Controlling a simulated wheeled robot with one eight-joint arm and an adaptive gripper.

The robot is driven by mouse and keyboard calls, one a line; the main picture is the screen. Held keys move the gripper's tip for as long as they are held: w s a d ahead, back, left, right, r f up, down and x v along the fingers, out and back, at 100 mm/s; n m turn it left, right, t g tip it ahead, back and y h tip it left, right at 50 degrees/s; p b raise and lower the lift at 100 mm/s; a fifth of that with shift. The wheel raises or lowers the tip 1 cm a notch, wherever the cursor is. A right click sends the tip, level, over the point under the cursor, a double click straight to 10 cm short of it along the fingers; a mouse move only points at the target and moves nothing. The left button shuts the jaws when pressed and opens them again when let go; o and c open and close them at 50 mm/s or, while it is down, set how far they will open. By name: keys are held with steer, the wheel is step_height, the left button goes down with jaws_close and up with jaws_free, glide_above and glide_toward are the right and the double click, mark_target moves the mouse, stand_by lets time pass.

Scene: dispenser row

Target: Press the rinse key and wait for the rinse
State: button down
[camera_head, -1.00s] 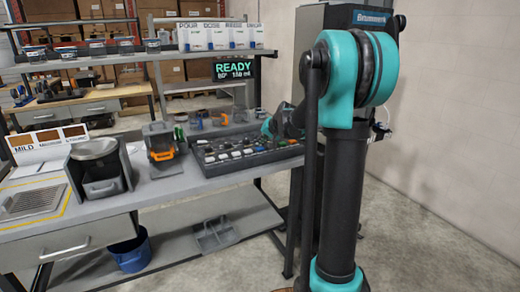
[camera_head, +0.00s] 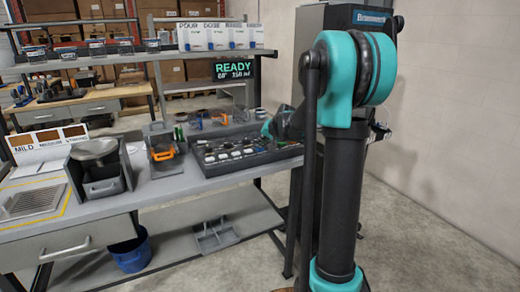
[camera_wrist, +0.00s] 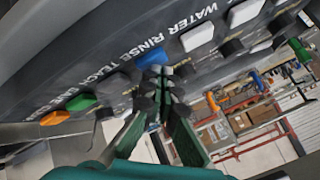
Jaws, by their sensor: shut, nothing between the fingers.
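The dark key panel (camera_head: 222,160) lies on the right end of the bench. In the wrist view the blue key (camera_wrist: 150,58) sits beside the RINSE lettering, between a white key (camera_wrist: 197,37) near WATER and a dark key near TEACH. A green key (camera_wrist: 80,102) and an orange key (camera_wrist: 54,118) lie further left. My gripper (camera_wrist: 156,82) is shut and empty, its tips right by the blue key; I cannot tell whether they touch it. In the head view my arm hides the fingertips. The display (camera_head: 235,69) reads READY with smaller figures below.
A grey bin with a round top (camera_head: 95,150) and an orange-handled unit (camera_head: 163,153) stand left of the panel. Labelled white boxes (camera_head: 218,36) line the shelf above. A blue bucket (camera_head: 130,252) is below. Open floor lies at the right.

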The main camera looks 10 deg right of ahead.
mark_target(261, 149)
steer(key=shift+f, duration=0.15)
stand_by(0.5)
steer(key=shift+r, duration=0.9)
steer(key=shift+r, duration=0.1)
steer(key=shift+r, duration=2.4)
steer(key=s+d+f+n+g+h, duration=0.1)
steer(key=s+f, duration=0.6)
steer(key=s, duration=0.6)
steer(key=s+d+f+n+g+h, duration=0.1)
steer(key=s+f, duration=0.6)
steer(key=s, duration=0.7)
steer(key=s+d+f+n+g+h, duration=0.1)
steer(key=s+f+n+g, duration=0.1)
steer(key=s+f, duration=0.6)
steer(key=s, duration=0.6)
steer(key=shift+d+h, duration=0.35)
steer(key=shift+h, duration=0.05)
